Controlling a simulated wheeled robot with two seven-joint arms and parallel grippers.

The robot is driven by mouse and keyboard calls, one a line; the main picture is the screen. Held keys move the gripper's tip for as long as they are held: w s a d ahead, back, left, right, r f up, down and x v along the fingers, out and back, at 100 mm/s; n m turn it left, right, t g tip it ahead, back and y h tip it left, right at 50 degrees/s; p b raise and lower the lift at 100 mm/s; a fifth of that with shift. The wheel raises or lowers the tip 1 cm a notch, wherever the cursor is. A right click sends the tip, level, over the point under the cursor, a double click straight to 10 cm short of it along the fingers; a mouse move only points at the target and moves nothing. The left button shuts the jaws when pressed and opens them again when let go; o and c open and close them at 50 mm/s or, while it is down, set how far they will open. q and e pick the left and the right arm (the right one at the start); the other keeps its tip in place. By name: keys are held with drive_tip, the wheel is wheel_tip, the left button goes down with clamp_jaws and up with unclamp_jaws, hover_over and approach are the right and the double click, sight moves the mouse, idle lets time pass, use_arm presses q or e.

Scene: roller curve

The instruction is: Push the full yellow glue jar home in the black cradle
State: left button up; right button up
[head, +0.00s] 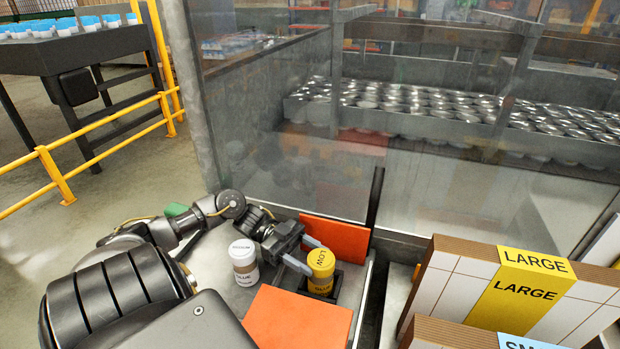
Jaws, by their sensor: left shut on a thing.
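The yellow glue jar (321,265) stands upright at the black cradle (333,284), on the metal tabletop. The jar's lower part is partly hidden, so I cannot tell how deep it sits. My left gripper (309,256) reaches in from the left and is shut on the yellow jar, with one finger behind it and one at its near left side. My right gripper is not in view.
A white glue jar (243,263) stands left of the cradle. An orange panel (337,240) stands behind, and another orange panel (298,318) lies in front. A clear screen closes the back.

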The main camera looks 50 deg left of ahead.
use_arm(q)
drive_tip(key=shift+f, duration=0.15)
drive_tip(key=shift+s+d+f+b, duration=0.1)
drive_tip(key=shift+f+b, duration=0.2)
idle(0.6)
drive_tip(key=o, duration=1.7)
drive_tip(key=shift+s+f, duration=0.1)
drive_tip(key=shift+f, duration=0.1)
drive_tip(key=shift+d, duration=0.1)
drive_tip(key=shift+w+r+p, duration=0.2)
drive_tip(key=shift+r+p, duration=0.65)
drive_tip(key=shift+r, duration=0.05)
wheel_tip(320, 180, up, 8)
drive_tip(key=p, duration=0.7)
drive_tip(key=shift+a+f, duration=0.15)
drive_tip(key=shift+a, duration=0.05)
